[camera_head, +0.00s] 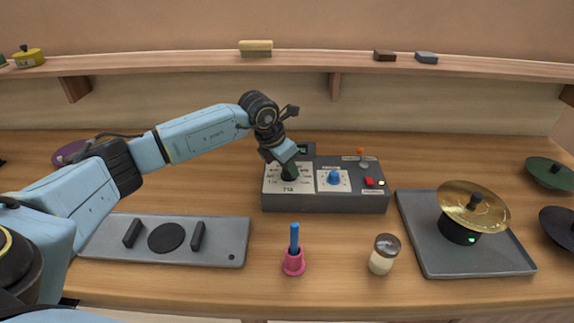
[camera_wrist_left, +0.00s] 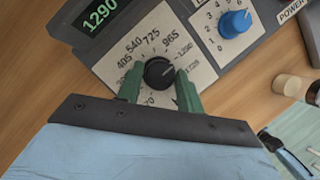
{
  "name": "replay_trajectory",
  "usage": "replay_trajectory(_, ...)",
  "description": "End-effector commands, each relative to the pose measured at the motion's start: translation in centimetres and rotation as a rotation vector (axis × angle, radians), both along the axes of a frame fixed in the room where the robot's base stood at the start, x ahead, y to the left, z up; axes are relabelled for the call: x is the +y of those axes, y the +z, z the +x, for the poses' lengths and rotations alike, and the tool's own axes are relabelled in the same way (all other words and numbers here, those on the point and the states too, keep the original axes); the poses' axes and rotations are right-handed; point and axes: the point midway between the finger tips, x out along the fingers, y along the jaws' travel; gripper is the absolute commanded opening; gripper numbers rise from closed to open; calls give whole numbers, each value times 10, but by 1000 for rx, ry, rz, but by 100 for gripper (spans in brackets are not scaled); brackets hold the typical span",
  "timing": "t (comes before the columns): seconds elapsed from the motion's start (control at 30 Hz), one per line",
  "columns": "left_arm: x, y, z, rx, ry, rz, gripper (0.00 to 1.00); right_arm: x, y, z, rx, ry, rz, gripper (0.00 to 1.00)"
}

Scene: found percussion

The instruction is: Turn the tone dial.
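The tone dial (camera_wrist_left: 159,73) is a round black knob on a pale scale plate marked with numbers such as 405, 540, 725, 965 and 1.290. Its white pointer mark faces right, towards 1.290. The green readout (camera_wrist_left: 100,15) shows 1290. My left gripper (camera_wrist_left: 159,80) has its two green fingers on either side of the dial, seemingly against it and shut on it. In the head view my left gripper (camera_head: 290,172) reaches down over the left part of the grey control box (camera_head: 325,202) and hides the dial. My right gripper is not in view.
On the box are a blue knob (camera_head: 334,177), a red button (camera_head: 369,182) and an orange-tipped lever (camera_head: 360,152). In front stand a pink holder with a blue stick (camera_head: 294,262) and a small jar (camera_head: 384,254). Grey trays (camera_head: 205,224) (camera_head: 425,255) flank them; the right one carries a brass cymbal (camera_head: 474,205).

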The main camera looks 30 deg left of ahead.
Motion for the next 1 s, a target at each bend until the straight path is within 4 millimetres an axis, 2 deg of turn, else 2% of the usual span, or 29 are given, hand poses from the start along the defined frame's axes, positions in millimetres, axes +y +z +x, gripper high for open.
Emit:
replay_trajectory(0.03, 0, 1, 0, -1, 0, 1, 44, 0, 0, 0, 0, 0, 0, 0)
replay_trajectory(0.13, 0, 0, 0, 0, 0, 1, 55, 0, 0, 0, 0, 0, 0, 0)
replay_trajectory(0.47, 1, 4, -1, 0, 0, 1, 55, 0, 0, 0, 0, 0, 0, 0)
replay_trajectory(0.63, 5, 27, -10, -2, -1, 3, 55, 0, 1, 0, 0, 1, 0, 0)
replay_trajectory(1.0, 15, 100, -39, -3, 0, 1, 55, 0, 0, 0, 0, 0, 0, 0)
